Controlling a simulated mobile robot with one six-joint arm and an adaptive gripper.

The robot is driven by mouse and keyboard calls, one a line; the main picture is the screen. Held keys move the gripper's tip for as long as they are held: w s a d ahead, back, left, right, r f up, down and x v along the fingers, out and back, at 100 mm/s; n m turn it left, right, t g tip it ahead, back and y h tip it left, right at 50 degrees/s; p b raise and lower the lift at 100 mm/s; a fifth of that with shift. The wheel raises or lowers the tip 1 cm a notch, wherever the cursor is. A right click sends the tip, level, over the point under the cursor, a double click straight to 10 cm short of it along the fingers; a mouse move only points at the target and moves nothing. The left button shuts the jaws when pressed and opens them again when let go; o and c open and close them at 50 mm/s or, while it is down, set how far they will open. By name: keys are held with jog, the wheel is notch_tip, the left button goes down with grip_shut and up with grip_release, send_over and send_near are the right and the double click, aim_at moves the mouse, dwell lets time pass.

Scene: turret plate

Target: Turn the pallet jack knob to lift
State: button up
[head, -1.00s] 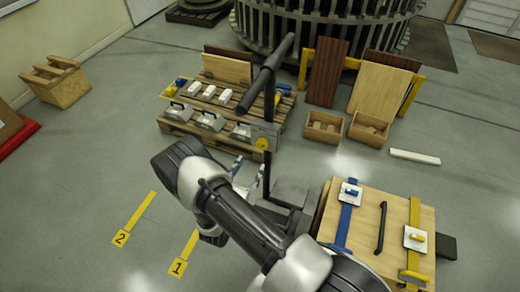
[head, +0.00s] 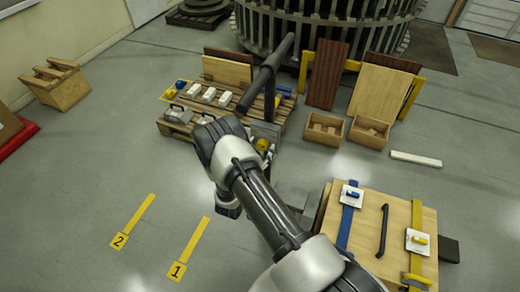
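The pallet jack shows as a thick black handle (head: 267,72) slanting up, with a grey panel (head: 267,130) below it. A small yellow knob (head: 262,144) sits on that panel, partly covered by my arm. The tip of my gripper (head: 268,158) shows only as a small grey patch just below the knob, behind my arm. I cannot tell whether it touches the knob or whether its fingers are open. The jack's lower part is mostly hidden by my arm.
A pallet (head: 176,128) with grey cases and white blocks stands behind. A wooden crate (head: 380,222) with blue and yellow straps stands at the right. Two open boxes, one here (head: 324,130), are at the back. The left floor with yellow markers (head: 176,270) is clear.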

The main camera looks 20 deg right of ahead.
jog(key=c, duration=0.9)
jog(key=shift+n, duration=0.3)
jog(key=n+b, duration=0.1)
jog(key=n, duration=0.3)
jog(key=shift+n, duration=0.3)
jog(key=n, duration=0.4)
jog(key=shift+b, duration=0.35)
jog(key=n, duration=0.6)
jog(key=shift+s, duration=0.1)
jog(key=n, duration=0.4)
jog(key=shift+r+n, duration=0.1)
jog(key=shift+n, duration=0.3)
jog(key=o, duration=1.1)
jog(key=shift+c, duration=0.2)
